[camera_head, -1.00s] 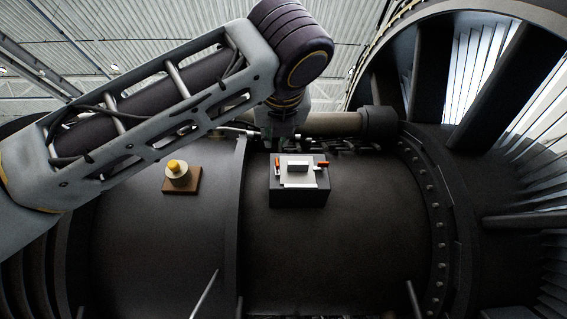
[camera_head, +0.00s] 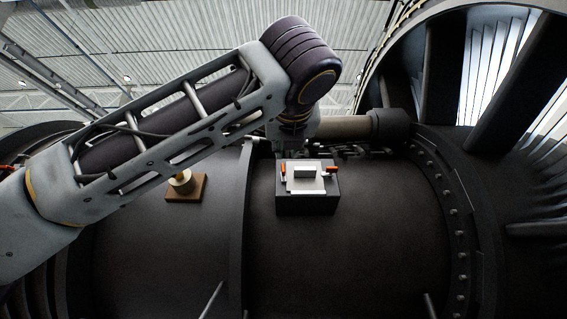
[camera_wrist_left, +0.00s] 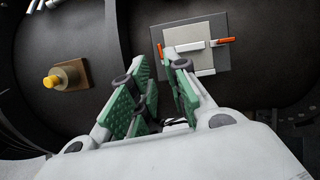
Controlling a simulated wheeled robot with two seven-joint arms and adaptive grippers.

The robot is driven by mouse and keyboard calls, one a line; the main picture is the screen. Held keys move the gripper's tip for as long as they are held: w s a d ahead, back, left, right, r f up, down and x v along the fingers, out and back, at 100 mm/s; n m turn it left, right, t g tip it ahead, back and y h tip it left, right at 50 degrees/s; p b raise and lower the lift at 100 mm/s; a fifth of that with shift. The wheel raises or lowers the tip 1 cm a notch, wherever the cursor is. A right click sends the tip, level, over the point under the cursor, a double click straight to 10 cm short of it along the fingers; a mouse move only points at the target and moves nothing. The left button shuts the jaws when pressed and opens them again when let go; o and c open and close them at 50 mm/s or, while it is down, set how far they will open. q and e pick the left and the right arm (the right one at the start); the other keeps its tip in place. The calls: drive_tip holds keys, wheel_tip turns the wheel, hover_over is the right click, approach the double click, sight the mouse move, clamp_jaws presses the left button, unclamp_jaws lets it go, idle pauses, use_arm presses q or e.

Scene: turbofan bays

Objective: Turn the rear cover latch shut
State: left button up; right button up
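A latch unit (camera_head: 307,203) sits on the dark engine casing. It is a dark block with a pale plate, a white bar and an orange-red piece at each side. In the left wrist view the same unit (camera_wrist_left: 208,70) is just beyond my left gripper's fingertips, with its white bar (camera_wrist_left: 188,47) across the plate. My left gripper (camera_wrist_left: 165,75) is open, its green-padded fingers apart with nothing between them. The fingers overlap the unit's lower edge in the picture; I cannot tell whether they touch it. My arm hides the fingers in the head view. My right gripper is not in view.
A brown block (camera_head: 187,195) with a yellow-topped knob (camera_wrist_left: 52,81) stands left of the latch unit. A raised casing ring (camera_head: 240,210) runs between them. A pipe (camera_head: 345,127) lies behind, and large fan vanes rise at the right. The casing below the unit is clear.

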use_arm(q)
drive_tip(key=w, duration=0.2)
drive_tip(key=p, duration=0.1)
approach(283, 164)
drive_tip(key=w, duration=0.2)
drive_tip(key=w+p, duration=0.1)
drive_tip(key=w, duration=0.3)
drive_tip(key=shift+w+a+p, duration=0.1)
drive_tip(key=shift+w+p, duration=0.25)
drive_tip(key=shift+w, duration=0.75)
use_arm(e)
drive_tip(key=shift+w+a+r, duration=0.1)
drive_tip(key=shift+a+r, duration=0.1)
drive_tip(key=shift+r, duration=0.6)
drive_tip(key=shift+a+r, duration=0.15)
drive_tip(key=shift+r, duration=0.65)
use_arm(q)
drive_tip(key=c, duration=0.3)
clamp_jaws()
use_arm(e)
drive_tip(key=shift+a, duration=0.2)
